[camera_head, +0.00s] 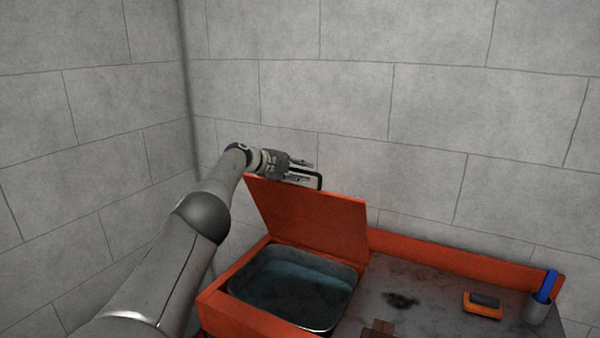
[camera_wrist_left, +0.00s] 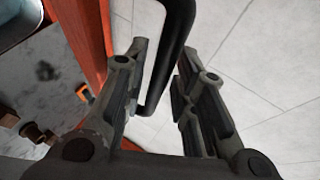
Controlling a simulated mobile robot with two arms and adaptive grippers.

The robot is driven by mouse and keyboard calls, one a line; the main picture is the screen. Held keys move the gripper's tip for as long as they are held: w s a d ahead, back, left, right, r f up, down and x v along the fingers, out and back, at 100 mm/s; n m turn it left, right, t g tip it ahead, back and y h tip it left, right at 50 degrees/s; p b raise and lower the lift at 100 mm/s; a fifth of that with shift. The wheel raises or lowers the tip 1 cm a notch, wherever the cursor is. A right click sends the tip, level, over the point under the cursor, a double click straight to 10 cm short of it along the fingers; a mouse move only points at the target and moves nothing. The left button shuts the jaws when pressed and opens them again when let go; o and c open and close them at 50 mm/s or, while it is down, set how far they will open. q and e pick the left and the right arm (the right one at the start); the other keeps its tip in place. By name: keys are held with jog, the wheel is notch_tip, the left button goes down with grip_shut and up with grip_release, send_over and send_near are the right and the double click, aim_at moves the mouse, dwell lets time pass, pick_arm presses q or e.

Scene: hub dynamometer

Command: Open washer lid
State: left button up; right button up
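The orange washer lid (camera_head: 308,220) stands raised, tilted up at the back of the basin in the head view. The basin (camera_head: 290,290) below it is uncovered and shows dark bluish liquid. A black handle (camera_head: 319,180) sits at the lid's upper edge; it also shows in the left wrist view (camera_wrist_left: 172,50). My left gripper (camera_head: 305,172) is at the lid's top edge by the handle. In the left wrist view its fingers (camera_wrist_left: 158,85) are apart, with the handle bar between them and gaps visible. My right gripper is not in view.
The orange washer frame (camera_head: 460,261) has a stained grey worktop (camera_head: 425,295) right of the basin. On it are an orange-and-black brush (camera_head: 483,304), a grey cup (camera_head: 538,310) with blue items, and brown blocks (camera_head: 378,329). Grey block walls (camera_head: 400,90) stand close behind and left.

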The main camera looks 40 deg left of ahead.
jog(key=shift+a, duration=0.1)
pick_arm(q)
jog(key=shift+s+a, duration=0.25)
jog(key=shift+a, duration=0.1)
jog(key=shift+s+a+r, duration=0.15)
jog(key=shift+s+r, duration=0.1)
jog(key=shift+s, duration=0.15)
jog(key=shift+v, duration=0.95)
jog(key=v, duration=0.8)
jog(key=shift+s+d+r, duration=0.15)
jog(key=shift+s+d, duration=0.15)
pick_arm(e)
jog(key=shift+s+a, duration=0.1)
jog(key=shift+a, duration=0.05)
